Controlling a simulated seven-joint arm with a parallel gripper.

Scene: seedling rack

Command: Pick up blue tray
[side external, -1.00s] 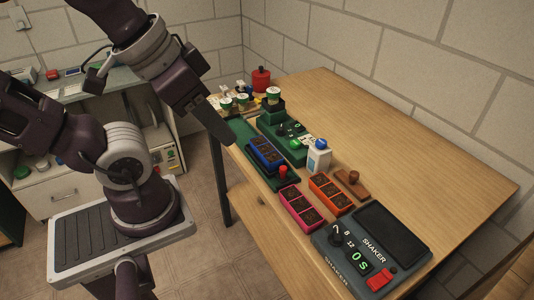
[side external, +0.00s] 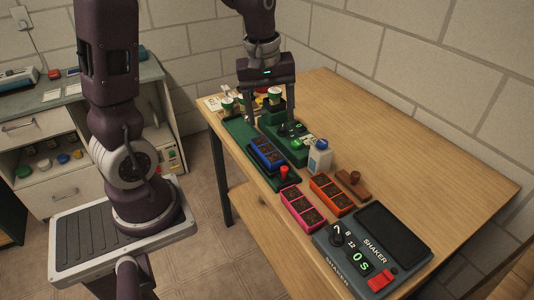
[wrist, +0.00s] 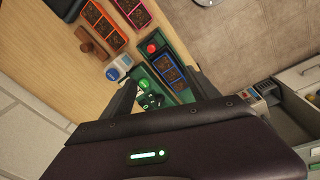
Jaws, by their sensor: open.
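The blue tray (side external: 267,154), divided into cells of dark soil, sits on a long green base (side external: 238,128) near the table's left edge. In the wrist view the blue tray (wrist: 170,71) lies upper centre, nearer the right finger. My gripper (side external: 270,121) points down over the table beyond the blue tray, with its fingers wide apart and nothing between them. In the wrist view my gripper (wrist: 165,92) spans a green device and part of the green base. It appears apart from the blue tray.
A green device (side external: 288,143) with a knob and a white bottle with blue cap (side external: 319,158) stand right of the tray. A red knob (side external: 284,171) is in front. Pink (side external: 302,207) and orange (side external: 331,193) trays and a shaker (side external: 345,262) are nearer. The table's right side is clear.

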